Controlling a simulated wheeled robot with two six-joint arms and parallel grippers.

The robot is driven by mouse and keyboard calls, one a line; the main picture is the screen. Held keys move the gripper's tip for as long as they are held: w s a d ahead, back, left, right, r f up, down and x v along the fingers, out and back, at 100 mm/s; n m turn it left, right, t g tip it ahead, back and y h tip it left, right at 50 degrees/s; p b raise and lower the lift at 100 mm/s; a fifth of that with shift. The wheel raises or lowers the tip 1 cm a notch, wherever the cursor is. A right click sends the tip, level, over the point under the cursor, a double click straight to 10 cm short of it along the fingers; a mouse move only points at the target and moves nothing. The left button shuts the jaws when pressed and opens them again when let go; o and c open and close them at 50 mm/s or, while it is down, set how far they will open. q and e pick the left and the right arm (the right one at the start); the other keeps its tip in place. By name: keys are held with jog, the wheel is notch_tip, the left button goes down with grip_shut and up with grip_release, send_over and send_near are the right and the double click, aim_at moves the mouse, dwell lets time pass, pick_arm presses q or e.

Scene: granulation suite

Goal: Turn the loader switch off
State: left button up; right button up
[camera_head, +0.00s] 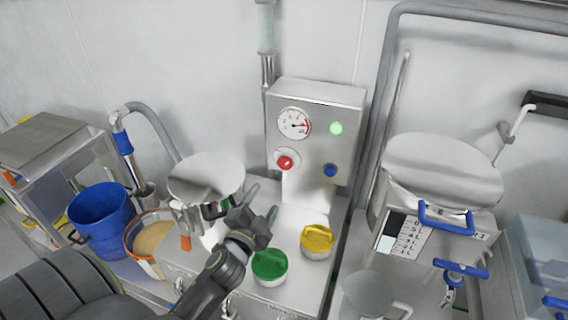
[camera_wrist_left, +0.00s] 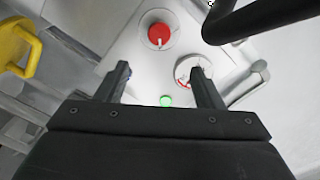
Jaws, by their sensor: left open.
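A steel control panel (camera_head: 345,110) stands upright at the back, with a red rotary switch (camera_head: 285,162) at its lower left. The switch also shows in the left wrist view (camera_wrist_left: 158,36), beyond the fingertips, with a pale mark on its red face. A lit green lamp (camera_head: 336,128) and a round gauge (camera_head: 293,123) sit above it, and a blue button (camera_head: 330,170) is to its right. My left gripper (camera_head: 263,202) is open and empty, below and in front of the panel, apart from the red switch. No label on the switch can be read.
A green-lidded container (camera_head: 269,265) and a yellow-handled lid (camera_head: 317,240) are near my left gripper. A steel vessel (camera_head: 205,175), a blue bucket (camera_head: 100,215) and a tub of powder (camera_head: 150,240) stand left. A large steel lidded machine (camera_head: 440,165) stands right.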

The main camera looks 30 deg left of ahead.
aim_at(284, 165)
pick_arm(q)
jog(key=p+x, duration=0.1)
jog(key=x, duration=1.3)
jog(key=shift+a+f, duration=0.1)
jog(key=shift+w, duration=0.2)
jog(key=shift+w+a, duration=0.1)
jog(key=shift+w, duration=0.05)
pick_arm(e)
jog(key=shift+s+d+r, duration=0.15)
jog(key=shift+s+r, duration=0.1)
jog(key=shift+r, duration=0.2)
jog(key=shift+s+d+r, duration=0.1)
jog(key=shift+s+r, duration=0.1)
jog(key=shift+r, duration=0.25)
